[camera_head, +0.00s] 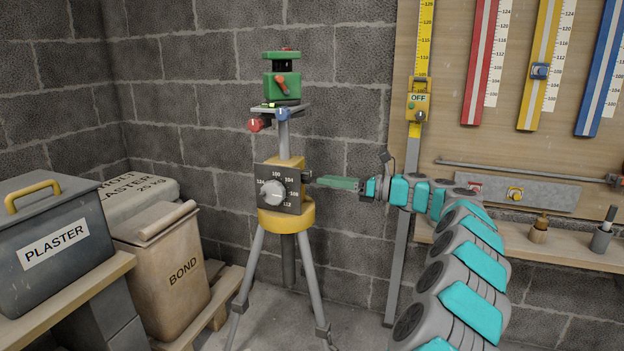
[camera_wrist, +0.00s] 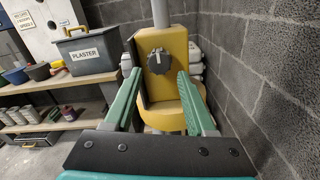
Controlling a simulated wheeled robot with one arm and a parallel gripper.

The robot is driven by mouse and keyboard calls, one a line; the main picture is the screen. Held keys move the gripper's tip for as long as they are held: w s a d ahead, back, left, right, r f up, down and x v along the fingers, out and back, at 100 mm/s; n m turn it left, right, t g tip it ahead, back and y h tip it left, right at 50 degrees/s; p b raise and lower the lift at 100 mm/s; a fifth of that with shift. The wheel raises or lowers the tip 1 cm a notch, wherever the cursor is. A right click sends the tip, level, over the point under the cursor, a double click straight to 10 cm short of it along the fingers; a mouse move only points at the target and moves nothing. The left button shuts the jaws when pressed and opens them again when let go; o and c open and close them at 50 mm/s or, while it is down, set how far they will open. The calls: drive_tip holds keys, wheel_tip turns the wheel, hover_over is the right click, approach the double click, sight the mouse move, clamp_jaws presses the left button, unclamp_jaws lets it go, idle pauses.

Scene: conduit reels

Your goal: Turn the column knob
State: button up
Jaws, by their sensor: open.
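A tripod with a yellow column housing (camera_head: 291,209) stands near the wall corner in the head view. A dark round knob (camera_wrist: 159,61) with a pale mark sits on the housing's side facing my gripper. In the head view that knob (camera_head: 308,176) shows edge-on, right of the dial plate. The plate has numbers and a grey dial (camera_head: 272,193). My gripper (camera_head: 319,182) reaches in level from the right, its green fingers pointing at the knob. In the wrist view the fingers are open and empty, one on each side of the knob's line; contact cannot be told.
A green instrument (camera_head: 282,86) with an orange lever tops the tripod. A yellow-scaled staff (camera_head: 401,245) stands close to my wrist. A plaster box (camera_head: 50,235), a bond bin (camera_head: 165,262) and a bag crowd the left. A board with coloured rails and a shelf (camera_head: 560,248) lines the right.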

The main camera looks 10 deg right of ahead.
sight(311, 178)
drive_tip(key=shift+x, duration=2.7)
drive_tip(key=shift+c, duration=0.3)
clamp_jaws()
